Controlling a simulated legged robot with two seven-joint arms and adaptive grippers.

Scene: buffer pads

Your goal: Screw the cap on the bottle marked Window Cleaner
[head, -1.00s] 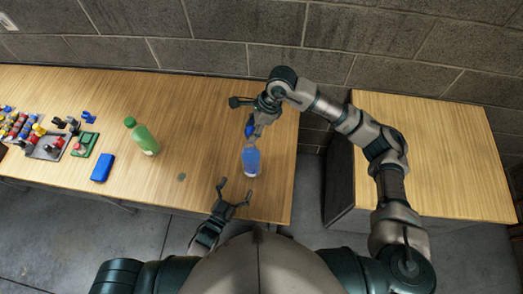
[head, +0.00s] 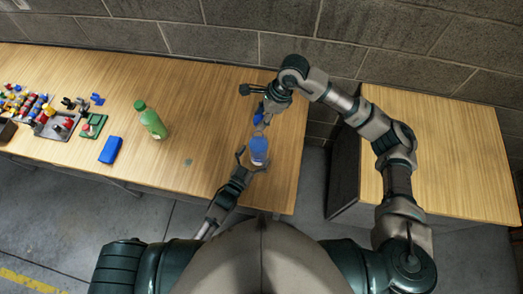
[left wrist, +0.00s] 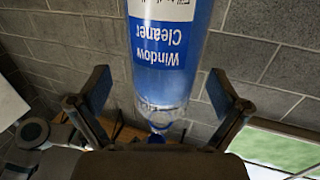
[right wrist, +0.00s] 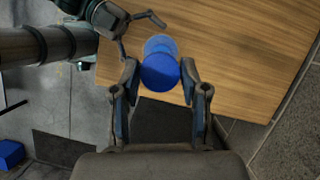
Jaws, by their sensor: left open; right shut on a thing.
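The blue bottle (head: 259,152) stands near the table's front right. Its "Window Cleaner" label appears upside down in the left wrist view, on the bottle (left wrist: 165,50). My left gripper (head: 254,160) is open, with its fingers on either side of the bottle; gaps show between fingers and bottle in the left wrist view (left wrist: 160,95). My right gripper (head: 260,120) is shut on the blue cap (right wrist: 160,73). The cap also shows in the head view (head: 257,118), apart from the bottle and behind or above it. The bottle's neck is hard to make out in the head view.
A green bottle (head: 152,120) and a blue block (head: 110,150) stand left on the table. Boards with several small coloured parts (head: 58,125) lie further left. A small dark disc (head: 188,161) lies on the table. The table between green bottle and blue bottle is mostly clear.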

